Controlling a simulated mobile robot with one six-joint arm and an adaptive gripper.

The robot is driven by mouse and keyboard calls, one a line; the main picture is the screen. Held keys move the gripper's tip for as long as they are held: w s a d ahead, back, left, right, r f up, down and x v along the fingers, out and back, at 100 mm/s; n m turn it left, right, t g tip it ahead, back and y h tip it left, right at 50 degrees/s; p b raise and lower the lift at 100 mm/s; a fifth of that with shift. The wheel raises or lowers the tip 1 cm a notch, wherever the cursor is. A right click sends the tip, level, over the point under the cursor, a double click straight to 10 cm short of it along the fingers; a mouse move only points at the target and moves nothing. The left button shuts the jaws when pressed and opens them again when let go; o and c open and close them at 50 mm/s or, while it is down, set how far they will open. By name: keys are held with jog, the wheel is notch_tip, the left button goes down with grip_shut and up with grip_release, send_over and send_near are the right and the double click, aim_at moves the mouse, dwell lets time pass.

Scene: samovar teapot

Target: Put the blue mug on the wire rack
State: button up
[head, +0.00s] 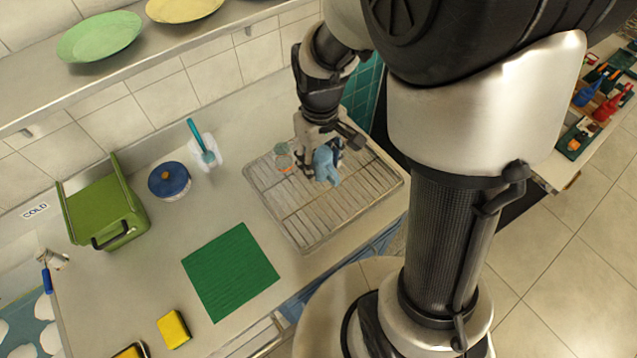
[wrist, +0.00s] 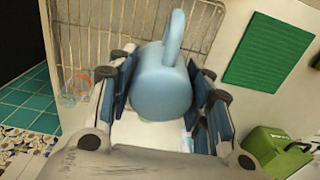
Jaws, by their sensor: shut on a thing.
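The blue mug (head: 326,164) is light blue and held between the fingers of my gripper (head: 322,158). In the head view the mug is over the wire rack (head: 290,222), near its far part, and partly hidden by the fingers. The wrist view shows the mug (wrist: 162,85) between both finger pads of my gripper (wrist: 162,95), with its handle pointing up in the picture. The rack's wires (wrist: 90,25) show behind it. I cannot tell whether the mug touches the rack.
A clear glass (head: 283,157) with an orange mark stands at the rack's far left, close to my gripper. A green mat (head: 230,271) lies left of the rack. A blue-lidded pot (head: 169,180), a teal-handled brush (head: 205,150) and a green box (head: 105,212) stand further left.

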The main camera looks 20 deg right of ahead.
aim_at(320, 201)
notch_tip(320, 201, down, 16)
jog(key=b, duration=0.4)
jog(key=shift+w+r, duration=0.1)
jog(key=shift+r, duration=0.15)
jog(key=shift+f, duration=0.15)
jog(key=o, duration=1.1)
